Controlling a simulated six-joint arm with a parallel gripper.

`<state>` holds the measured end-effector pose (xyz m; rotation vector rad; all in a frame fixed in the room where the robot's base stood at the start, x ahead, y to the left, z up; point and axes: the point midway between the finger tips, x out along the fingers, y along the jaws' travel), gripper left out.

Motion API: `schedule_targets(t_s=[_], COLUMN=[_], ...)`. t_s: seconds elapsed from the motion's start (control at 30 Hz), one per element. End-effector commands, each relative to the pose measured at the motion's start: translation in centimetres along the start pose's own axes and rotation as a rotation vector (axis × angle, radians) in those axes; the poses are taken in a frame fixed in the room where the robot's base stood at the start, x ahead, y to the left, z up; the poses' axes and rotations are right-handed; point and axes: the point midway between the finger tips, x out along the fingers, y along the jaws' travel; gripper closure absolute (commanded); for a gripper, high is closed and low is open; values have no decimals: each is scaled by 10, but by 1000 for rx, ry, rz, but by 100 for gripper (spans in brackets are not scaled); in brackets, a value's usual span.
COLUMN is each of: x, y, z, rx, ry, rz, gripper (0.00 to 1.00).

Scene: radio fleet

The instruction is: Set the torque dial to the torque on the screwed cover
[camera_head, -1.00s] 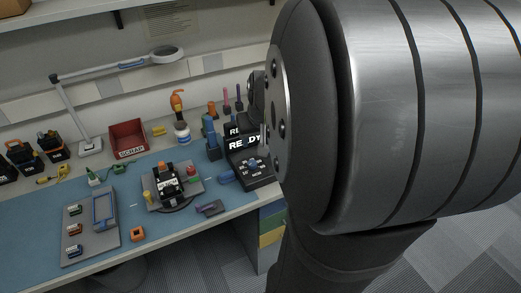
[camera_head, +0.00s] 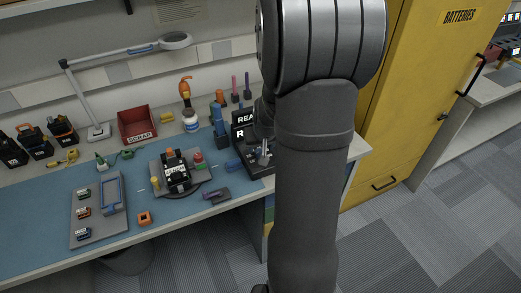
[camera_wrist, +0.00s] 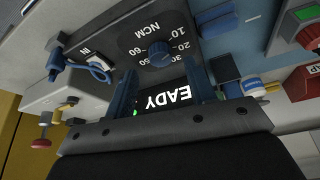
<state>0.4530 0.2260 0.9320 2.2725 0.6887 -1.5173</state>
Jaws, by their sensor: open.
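The torque dial (camera_wrist: 160,52) is a blue knob on a dark panel, shown upside down in the wrist view, with NCM and numbers from 10 to 60 around it. I cannot tell where its pointer stands. My gripper (camera_wrist: 160,65) is open; its blue fingers lie either side of the dial in the picture, and contact is unclear. The lit READY screen (camera_wrist: 167,97) shows between the fingers. In the head view the dial is hidden by my arm. A black unit with a white label (camera_head: 176,170) sits on a grey fixture; its print is too small to read.
A red scrap bin (camera_head: 137,124), a magnifier lamp (camera_head: 130,52) and a grey tray (camera_head: 99,212) are on the blue-matted bench. A purple-and-grey tool (camera_head: 217,196) lies near the front edge. A yellow battery cabinet (camera_head: 425,80) stands at the right.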

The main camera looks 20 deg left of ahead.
Motion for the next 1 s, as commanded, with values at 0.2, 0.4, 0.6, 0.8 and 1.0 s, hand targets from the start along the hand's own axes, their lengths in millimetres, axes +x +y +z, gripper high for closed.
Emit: schedule_targets(t_s=[0.2,0.4,0.6,0.8,1.0], x=[27,37,39,38,38], y=[0,0,0,0,0], z=[1,0,0,0,0], rx=[0,1,0,0,0], ry=[-3,-1,0,0,0], rz=[0,0,0,0,0], gripper=[50,50,50,67,94])
